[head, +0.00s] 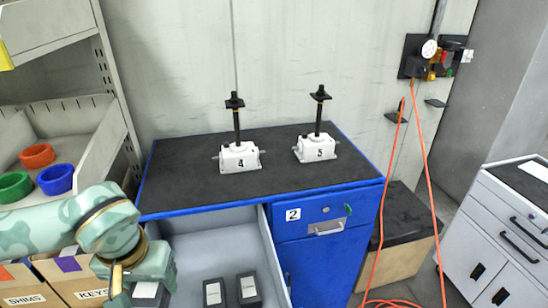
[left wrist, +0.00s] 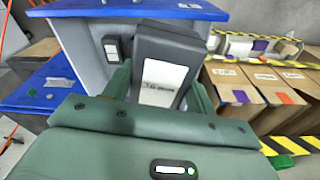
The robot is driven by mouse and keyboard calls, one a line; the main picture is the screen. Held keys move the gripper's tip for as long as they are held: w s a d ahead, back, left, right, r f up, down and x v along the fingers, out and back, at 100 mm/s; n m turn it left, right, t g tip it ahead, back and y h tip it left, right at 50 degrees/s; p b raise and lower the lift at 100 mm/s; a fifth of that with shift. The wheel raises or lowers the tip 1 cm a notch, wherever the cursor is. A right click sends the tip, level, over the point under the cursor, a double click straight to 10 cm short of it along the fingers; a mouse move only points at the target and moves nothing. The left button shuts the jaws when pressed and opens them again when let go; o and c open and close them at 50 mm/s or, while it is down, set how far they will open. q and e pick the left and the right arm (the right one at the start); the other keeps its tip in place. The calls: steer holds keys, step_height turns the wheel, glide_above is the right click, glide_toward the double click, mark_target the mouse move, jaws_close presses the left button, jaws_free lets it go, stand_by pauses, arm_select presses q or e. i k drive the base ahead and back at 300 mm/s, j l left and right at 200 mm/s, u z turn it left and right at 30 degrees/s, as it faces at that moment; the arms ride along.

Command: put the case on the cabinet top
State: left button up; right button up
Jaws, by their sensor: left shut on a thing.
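The case (left wrist: 168,68) is a dark box with a white label. In the left wrist view it sits between the two green fingers of my left gripper (left wrist: 160,88), which is shut on it. In the head view my left gripper (head: 140,283) is at the lower left, over the open drawer's left side, and partly hides the held case (head: 148,294). The cabinet top (head: 190,185) is a black mat with a blue edge, farther back and above the drawer. My right gripper is not in view.
Two white screw jacks, 4 (head: 240,157) and 5 (head: 316,148), stand towards the back of the top; its front strip is clear. Two more dark cases (head: 215,293) (head: 249,289) are in the open drawer (head: 222,250). Shelving with bins (head: 57,180) is left; an orange cable (head: 428,175) hangs right.

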mark_target(174, 180)
steer(key=k+j+z, duration=0.75)
steer(key=j+z, duration=0.55)
steer(key=j, duration=0.15)
steer(key=j+z, duration=0.4)
steer(key=j, duration=0.2)
steer(key=i+j+z, duration=0.2)
steer(key=j, duration=0.25)
steer(key=j+z, duration=0.2)
steer(key=j, duration=0.3)
steer(key=k+j, duration=0.15)
steer(key=j, duration=0.15)
steer(key=k+j, duration=0.1)
steer(key=j, duration=0.25)
